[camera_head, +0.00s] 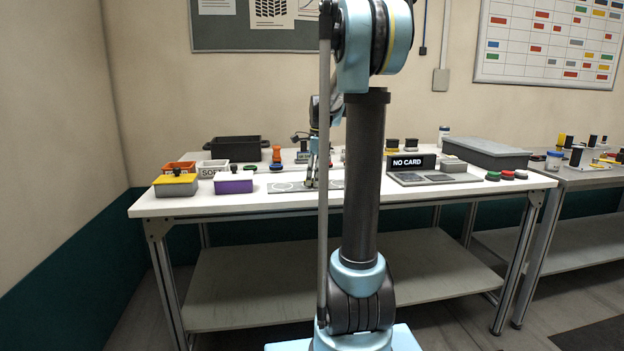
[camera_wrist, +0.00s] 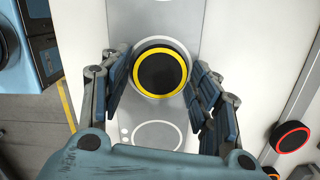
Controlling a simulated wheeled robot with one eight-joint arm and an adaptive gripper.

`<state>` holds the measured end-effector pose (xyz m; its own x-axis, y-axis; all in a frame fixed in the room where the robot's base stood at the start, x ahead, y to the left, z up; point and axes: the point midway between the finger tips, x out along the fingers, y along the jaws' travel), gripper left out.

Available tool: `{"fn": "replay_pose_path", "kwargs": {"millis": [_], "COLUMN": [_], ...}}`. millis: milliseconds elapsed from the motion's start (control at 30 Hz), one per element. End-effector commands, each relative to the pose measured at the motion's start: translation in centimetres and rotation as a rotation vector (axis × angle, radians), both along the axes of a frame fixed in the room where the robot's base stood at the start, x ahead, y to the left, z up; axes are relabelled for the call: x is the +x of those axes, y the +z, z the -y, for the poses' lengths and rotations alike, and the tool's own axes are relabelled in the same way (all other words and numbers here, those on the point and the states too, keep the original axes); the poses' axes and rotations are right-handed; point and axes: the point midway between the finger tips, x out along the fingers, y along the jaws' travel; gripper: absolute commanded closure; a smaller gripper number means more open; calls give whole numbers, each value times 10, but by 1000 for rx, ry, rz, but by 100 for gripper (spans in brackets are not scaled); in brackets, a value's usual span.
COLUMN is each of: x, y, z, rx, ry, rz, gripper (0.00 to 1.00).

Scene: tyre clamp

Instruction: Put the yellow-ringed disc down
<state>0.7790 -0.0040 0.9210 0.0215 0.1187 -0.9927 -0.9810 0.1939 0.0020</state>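The yellow-ringed disc (camera_wrist: 161,72) has a black middle and shows flat, face up, in the wrist view. It lies over a pale printed circle on the grey plate (camera_wrist: 158,17); I cannot tell whether it rests on the plate or is held just above. My gripper (camera_wrist: 160,68) has its fingers on the left and right sides of the disc, very close to its rim. Whether they touch it is not clear. In the head view my gripper (camera_head: 312,184) is low over the grey plate (camera_head: 285,187); the disc cannot be made out there.
A second, empty circle (camera_wrist: 157,135) is on the plate. A red-ringed disc (camera_wrist: 291,137) lies to the right. The head view shows a purple box (camera_head: 233,186) and a yellow-topped box (camera_head: 176,186) to the left, and a NO CARD sign (camera_head: 410,162) to the right.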

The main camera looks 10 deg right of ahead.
Motion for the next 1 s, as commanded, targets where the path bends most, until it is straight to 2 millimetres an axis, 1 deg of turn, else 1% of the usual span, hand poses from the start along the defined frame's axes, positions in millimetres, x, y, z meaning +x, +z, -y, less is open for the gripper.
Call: {"fn": "replay_pose_path", "kwargs": {"millis": [333,467,567,667,1000], "x": [0,0,-1,-1,-2], "y": [0,6,16,32,92], "z": [0,1,2,4,11], "rx": [0,0,0,0,0], "ry": [-1,-1,-1,-1,-1], "rz": [0,0,0,0,0], "gripper": [31,31,31,31,31]}}
